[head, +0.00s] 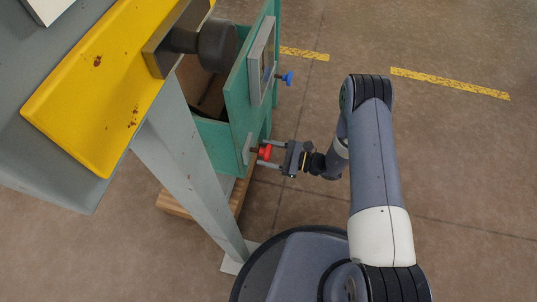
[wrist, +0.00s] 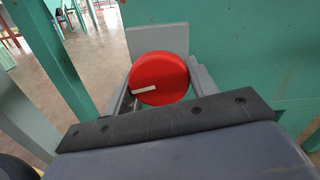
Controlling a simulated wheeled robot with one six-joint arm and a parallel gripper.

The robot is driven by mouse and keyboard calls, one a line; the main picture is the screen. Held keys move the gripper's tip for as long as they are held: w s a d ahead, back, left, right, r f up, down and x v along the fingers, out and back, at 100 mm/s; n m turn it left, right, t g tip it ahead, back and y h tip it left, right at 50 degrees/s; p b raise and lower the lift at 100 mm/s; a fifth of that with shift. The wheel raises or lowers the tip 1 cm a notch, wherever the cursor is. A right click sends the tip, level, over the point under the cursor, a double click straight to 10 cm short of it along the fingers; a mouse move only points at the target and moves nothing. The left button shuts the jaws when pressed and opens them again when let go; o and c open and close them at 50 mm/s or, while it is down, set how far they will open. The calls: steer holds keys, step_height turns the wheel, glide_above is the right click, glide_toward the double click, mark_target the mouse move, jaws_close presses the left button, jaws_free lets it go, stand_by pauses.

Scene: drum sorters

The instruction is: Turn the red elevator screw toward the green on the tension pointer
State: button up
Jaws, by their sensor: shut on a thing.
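The red elevator screw (head: 265,152) sticks out low on the right face of the green cabinet (head: 240,105). In the wrist view its round red knob (wrist: 165,72) faces me, with a white mark that lies nearly level at its left side. My gripper (head: 268,153) is shut on the knob, with one finger on each side of it, also in the wrist view (wrist: 163,85). A grey plate (wrist: 158,38) is behind the knob. The tension pointer cannot be made out; a grey-framed panel (head: 262,60) above the screw is seen edge-on.
A blue knob (head: 287,78) juts out above the red one. A yellow tray (head: 95,75) and a grey post (head: 190,155) stand at left. A wooden pallet (head: 175,204) lies under the cabinet. Open floor with yellow tape (head: 450,83) lies to the right.

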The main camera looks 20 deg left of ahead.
steer(key=n+b, duration=0.3)
steer(key=n, duration=0.1)
steer(key=shift+f+n+b, duration=0.2)
steer(key=shift+n+b, duration=0.1)
steer(key=shift+b, duration=0.1)
steer(key=n+b, duration=0.4)
steer(key=shift+n, duration=0.3)
steer(key=n+b, duration=0.4)
steer(key=shift+b, duration=0.4)
steer(key=shift+r+n+b, duration=0.15)
steer(key=shift+n+b, duration=0.35)
steer(key=shift+n, duration=0.5)
steer(key=shift+r+n+b, duration=0.15)
steer(key=shift+n+b, duration=0.3)
steer(key=shift+n, duration=0.55)
steer(key=o, duration=0.9)
steer(key=shift+w, duration=0.1)
steer(key=shift+c, duration=0.2)
